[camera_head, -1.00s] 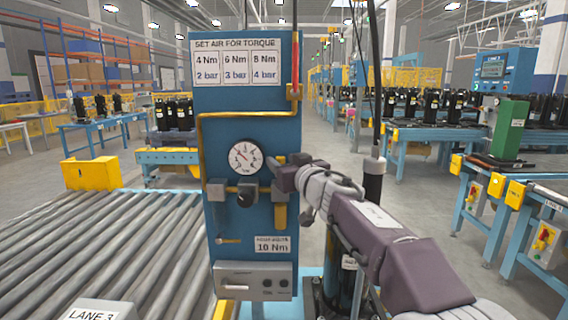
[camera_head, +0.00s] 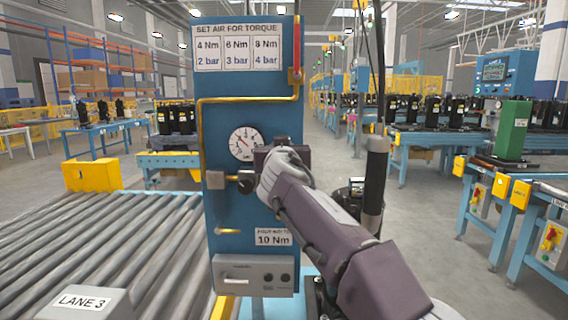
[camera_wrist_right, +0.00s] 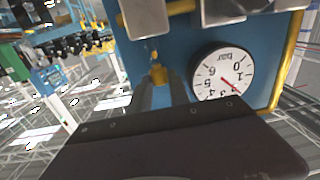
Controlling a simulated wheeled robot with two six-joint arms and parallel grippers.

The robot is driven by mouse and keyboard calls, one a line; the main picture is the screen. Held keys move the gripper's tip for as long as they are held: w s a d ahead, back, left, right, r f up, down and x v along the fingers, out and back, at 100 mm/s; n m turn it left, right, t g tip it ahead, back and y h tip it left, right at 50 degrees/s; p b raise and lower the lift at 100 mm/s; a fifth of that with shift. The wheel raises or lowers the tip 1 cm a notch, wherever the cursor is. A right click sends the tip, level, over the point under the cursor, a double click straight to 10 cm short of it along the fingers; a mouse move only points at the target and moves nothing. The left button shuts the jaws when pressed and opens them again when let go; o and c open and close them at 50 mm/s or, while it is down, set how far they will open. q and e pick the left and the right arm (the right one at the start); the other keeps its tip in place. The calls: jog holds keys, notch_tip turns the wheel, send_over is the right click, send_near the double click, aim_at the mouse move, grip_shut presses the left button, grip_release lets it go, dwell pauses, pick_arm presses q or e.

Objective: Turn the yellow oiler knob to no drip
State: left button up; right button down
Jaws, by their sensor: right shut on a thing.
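The blue panel (camera_head: 235,120) stands upright in the middle of the head view. In the right wrist view, which is turned upside down, the yellow oiler knob (camera_wrist_right: 158,74) sits between the fingertips of my right gripper (camera_wrist_right: 160,90), and the fingers are shut on it. In the head view my right gripper (camera_head: 270,160) is against the panel, just right of the gauge (camera_head: 246,144), and hides the oiler and its knob. The gauge also shows beside the fingers in the right wrist view (camera_wrist_right: 222,76). My left gripper is not in view.
A black regulator knob (camera_head: 246,182) is close to the left of my right gripper. A yellow pipe (camera_head: 201,130) runs along the panel. A torque chart (camera_head: 238,47) is above and a grey box (camera_head: 252,275) below. A roller conveyor (camera_head: 110,245) lies to the left.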

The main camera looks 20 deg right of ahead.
pick_arm(q)
jog(key=shift+p, duration=0.4)
pick_arm(e)
jog(key=m+g+h, duration=0.1)
jog(key=h, duration=0.1)
jog(key=m+h, duration=0.2)
jog(key=shift+w+a+g+h, duration=0.15)
jog(key=shift+a+g+h, duration=0.15)
jog(key=shift+a+g, duration=0.1)
jog(key=shift+m+h, duration=0.3)
jog(key=shift+f, duration=0.1)
jog(key=c, duration=1.3)
grip_release()
jog(key=shift+o, duration=0.5)
jog(key=shift+d, duration=0.2)
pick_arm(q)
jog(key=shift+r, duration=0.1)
